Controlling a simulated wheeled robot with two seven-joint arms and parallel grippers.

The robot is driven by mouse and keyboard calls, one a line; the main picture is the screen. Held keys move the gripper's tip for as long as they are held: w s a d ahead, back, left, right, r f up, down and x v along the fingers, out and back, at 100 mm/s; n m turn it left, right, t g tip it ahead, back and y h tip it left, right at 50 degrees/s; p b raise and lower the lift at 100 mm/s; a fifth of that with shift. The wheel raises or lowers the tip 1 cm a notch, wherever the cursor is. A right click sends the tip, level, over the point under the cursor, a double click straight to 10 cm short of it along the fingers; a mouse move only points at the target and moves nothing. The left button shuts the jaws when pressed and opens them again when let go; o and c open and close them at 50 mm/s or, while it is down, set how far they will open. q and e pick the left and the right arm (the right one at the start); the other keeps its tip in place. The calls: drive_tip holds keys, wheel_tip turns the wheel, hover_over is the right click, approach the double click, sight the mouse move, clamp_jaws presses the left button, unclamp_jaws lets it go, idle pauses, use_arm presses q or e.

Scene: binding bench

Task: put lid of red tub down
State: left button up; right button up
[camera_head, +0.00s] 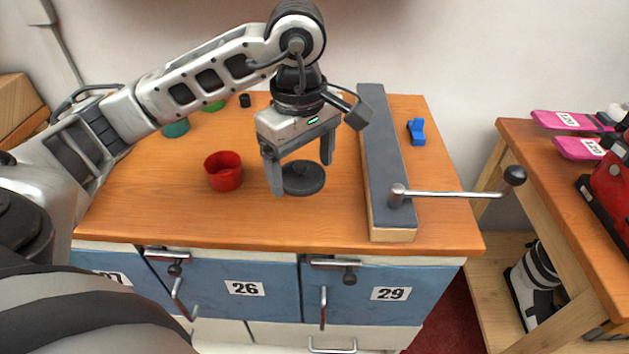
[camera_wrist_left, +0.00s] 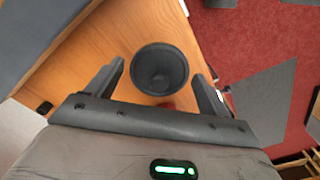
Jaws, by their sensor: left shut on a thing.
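The red tub (camera_head: 224,172) stands open-topped on the wooden bench, left of my left gripper. The lid (camera_head: 303,179) is a dark grey disc with a small knob. In the left wrist view the lid (camera_wrist_left: 160,69) is a dark round shape between the fingers (camera_wrist_left: 161,82). My right gripper is not in view.
A long grey-topped block (camera_head: 387,160) with a crank handle (camera_head: 455,193) lies right of the lid. A blue item (camera_head: 416,131) lies beyond it. A teal tub (camera_head: 175,129) and a small black cylinder (camera_head: 245,101) stand at the back left. Bench (camera_head: 215,222) is clear in front.

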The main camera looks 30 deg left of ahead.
sight(313, 161)
use_arm(q)
drive_tip(key=w+f, duration=0.2)
drive_tip(key=f, duration=0.1)
drive_tip(key=w+f, duration=0.1)
drive_tip(key=shift+w+a+f, duration=0.3)
drive_tip(key=shift+w+f, duration=0.05)
drive_tip(key=shift+f, duration=0.05)
drive_tip(key=shift+w+f+p, duration=0.15)
drive_tip(key=shift+f+p, duration=0.15)
drive_tip(key=shift+f, duration=1.6)
drive_tip(key=o, duration=0.9)
wheel_tip(313, 161, up, 12)
drive_tip(key=shift+r, duration=0.25)
